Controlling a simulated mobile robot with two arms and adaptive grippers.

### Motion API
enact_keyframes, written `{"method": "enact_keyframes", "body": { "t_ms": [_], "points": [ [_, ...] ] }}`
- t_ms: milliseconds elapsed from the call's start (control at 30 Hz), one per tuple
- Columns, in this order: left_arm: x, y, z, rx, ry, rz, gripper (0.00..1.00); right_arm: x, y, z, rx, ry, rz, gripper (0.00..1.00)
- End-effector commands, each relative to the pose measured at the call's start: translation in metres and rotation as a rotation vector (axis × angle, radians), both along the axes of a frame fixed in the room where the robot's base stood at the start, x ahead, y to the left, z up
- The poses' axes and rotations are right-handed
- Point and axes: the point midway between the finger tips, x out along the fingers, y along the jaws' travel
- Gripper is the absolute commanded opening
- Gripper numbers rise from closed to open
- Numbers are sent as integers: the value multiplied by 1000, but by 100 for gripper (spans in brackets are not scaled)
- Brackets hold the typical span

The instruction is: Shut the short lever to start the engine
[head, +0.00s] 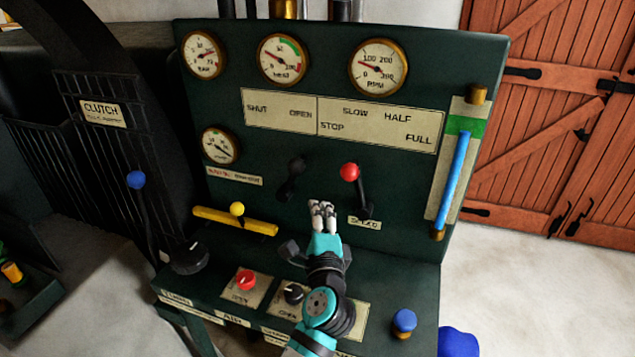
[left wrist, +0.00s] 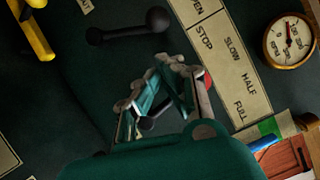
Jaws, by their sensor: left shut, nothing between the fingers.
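The short black lever (head: 291,177) is on the dark green panel, below the SHUT/OPEN plate (head: 279,108). Its knob end points up and slightly right in the head view. In the left wrist view the black lever (left wrist: 130,27) lies across the upper part, clear of the fingers. My left gripper (head: 322,207) is shut and empty, in front of the panel, below and right of the black lever. It looks apart from the lever. In the left wrist view its fingers (left wrist: 163,88) partly cover the red-knobbed lever. My right gripper is not in view.
The red-knobbed lever (head: 349,173) stands close to the right of my left gripper. A yellow bar with a yellow knob (head: 237,209) is to the left. Red (head: 246,280) and black (head: 293,293) knobs sit on the ledge below. A blue-tipped clutch lever (head: 136,180) stands far left.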

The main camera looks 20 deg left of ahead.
Motion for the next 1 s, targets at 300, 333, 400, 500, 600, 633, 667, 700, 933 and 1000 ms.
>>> {"method": "enact_keyframes", "body": {
  "t_ms": [300, 333, 400, 500, 600, 633, 667, 700, 933, 1000],
  "points": [
    [38, 11, 13, 29, -9, 1, 0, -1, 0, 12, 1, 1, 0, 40],
    [43, 13, 14, 30, -8, 1, 0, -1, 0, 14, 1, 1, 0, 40],
    [56, 18, 15, 29, -8, 0, 0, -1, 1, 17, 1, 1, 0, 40],
    [71, 24, 16, 28, -8, 1, 0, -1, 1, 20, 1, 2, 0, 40],
    [83, 28, 17, 27, -9, 0, 0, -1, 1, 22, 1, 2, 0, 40],
    [86, 29, 16, 27, -8, -1, 0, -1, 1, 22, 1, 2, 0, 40],
    [88, 30, 16, 26, -8, -1, 0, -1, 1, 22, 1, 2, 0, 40],
    [90, 31, 16, 24, -8, -1, 0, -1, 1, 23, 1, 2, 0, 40],
    [94, 33, 16, 24, -8, 0, 0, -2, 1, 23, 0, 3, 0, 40],
    [94, 33, 16, 24, -8, 0, 0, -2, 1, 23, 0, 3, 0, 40]
  ]
}}
